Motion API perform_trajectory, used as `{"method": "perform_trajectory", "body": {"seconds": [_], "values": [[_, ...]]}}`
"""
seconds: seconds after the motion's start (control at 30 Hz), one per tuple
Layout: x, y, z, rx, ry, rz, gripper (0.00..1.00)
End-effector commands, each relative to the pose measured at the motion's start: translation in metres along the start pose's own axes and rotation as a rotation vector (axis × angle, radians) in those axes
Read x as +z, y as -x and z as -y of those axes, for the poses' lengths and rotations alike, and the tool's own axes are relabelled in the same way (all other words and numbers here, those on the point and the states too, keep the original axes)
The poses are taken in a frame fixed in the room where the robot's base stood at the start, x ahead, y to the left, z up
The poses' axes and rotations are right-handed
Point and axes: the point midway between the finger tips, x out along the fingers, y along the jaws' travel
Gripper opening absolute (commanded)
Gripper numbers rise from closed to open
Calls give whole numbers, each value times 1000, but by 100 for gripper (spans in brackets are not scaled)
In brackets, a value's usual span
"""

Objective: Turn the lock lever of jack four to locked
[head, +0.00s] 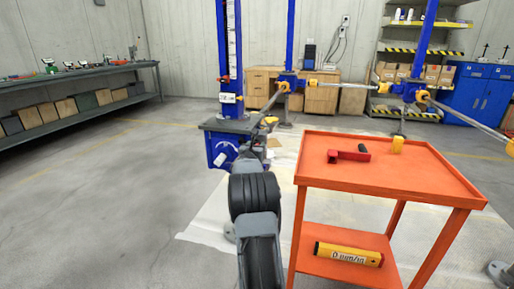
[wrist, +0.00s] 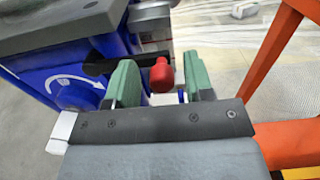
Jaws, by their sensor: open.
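A blue jack (head: 224,146) with a grey top plate stands left of the orange cart; its number cannot be read. Its blue housing (wrist: 62,84) with a white curved arrow fills the left of the wrist view. A red knob (wrist: 161,76) sits in front of the housing. A dark bar (wrist: 98,67) runs from the housing toward it, partly hidden by the left finger; it looks like the lock lever. My gripper (wrist: 160,82) is open, its green fingers on either side of the red knob. In the head view my own arm hides the fingers and knob.
An orange cart (head: 325,173) stands close on the right, with a red tool (head: 348,156) and a yellow item (head: 397,145) on top. A yellow level (head: 348,255) lies on its lower shelf. The floor to the left is clear up to the workbench (head: 75,74).

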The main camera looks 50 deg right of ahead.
Motion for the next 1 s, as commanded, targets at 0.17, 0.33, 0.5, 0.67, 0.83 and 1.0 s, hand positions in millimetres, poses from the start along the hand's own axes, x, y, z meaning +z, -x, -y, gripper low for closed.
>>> {"method": "perform_trajectory", "body": {"seconds": [0.17,0.33,0.5,0.67,0.83,1.0], "values": [[-1,1,1,-1,0,-2,48],[0,16,1,-1,1,-2,48],[1,47,2,-2,1,-1,48],[2,80,1,-1,0,-1,48],[1,109,1,0,0,-1,48],[1,128,1,-1,1,0,48]]}}
